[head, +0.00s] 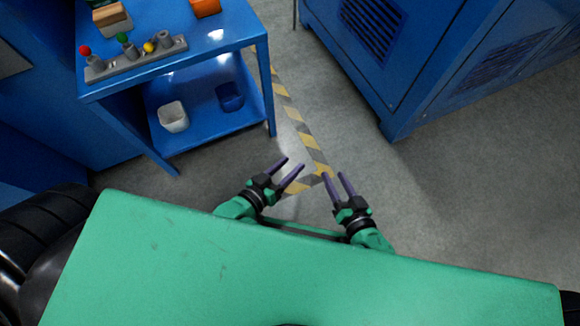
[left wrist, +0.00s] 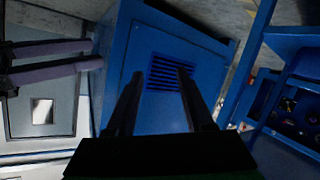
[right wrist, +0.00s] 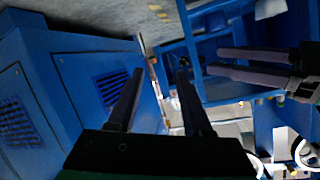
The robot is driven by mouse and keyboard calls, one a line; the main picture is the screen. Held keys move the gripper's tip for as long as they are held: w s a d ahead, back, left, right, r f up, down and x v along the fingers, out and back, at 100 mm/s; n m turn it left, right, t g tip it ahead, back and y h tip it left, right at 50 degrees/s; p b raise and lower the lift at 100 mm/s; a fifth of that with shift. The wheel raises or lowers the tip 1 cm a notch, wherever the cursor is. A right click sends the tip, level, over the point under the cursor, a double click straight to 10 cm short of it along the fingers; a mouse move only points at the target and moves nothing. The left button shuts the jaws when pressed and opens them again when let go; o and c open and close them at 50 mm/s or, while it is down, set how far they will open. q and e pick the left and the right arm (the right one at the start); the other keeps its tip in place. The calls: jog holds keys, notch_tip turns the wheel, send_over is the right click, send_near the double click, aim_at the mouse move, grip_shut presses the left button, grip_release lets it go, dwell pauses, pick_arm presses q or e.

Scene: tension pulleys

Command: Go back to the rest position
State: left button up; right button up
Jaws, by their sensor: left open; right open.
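My left gripper (head: 289,170) is in front of my green body in the head view, open and empty, its two purple fingers apart. My right gripper (head: 337,179) is just to the right of it, also open and empty. Both are over the floor, clear of the table. In the left wrist view the left fingers (left wrist: 159,85) are apart with nothing between them. In the right wrist view the right fingers (right wrist: 159,82) are likewise apart and empty. Each wrist view also shows the other gripper's fingers at its side.
A blue table (head: 205,58) at the upper left bears a grey pulley bar (head: 135,62) with red, green and yellow knobs. Its lower shelf holds a white bin (head: 173,117) and a blue bin (head: 229,97). A blue cabinet (head: 400,95) stands at the right. Open floor lies between.

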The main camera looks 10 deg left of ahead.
pick_arm(q)
jog(key=shift+s+d+f, duration=0.25)
jog(key=shift+s+d, duration=0.2)
jog(key=shift+s, duration=0.05)
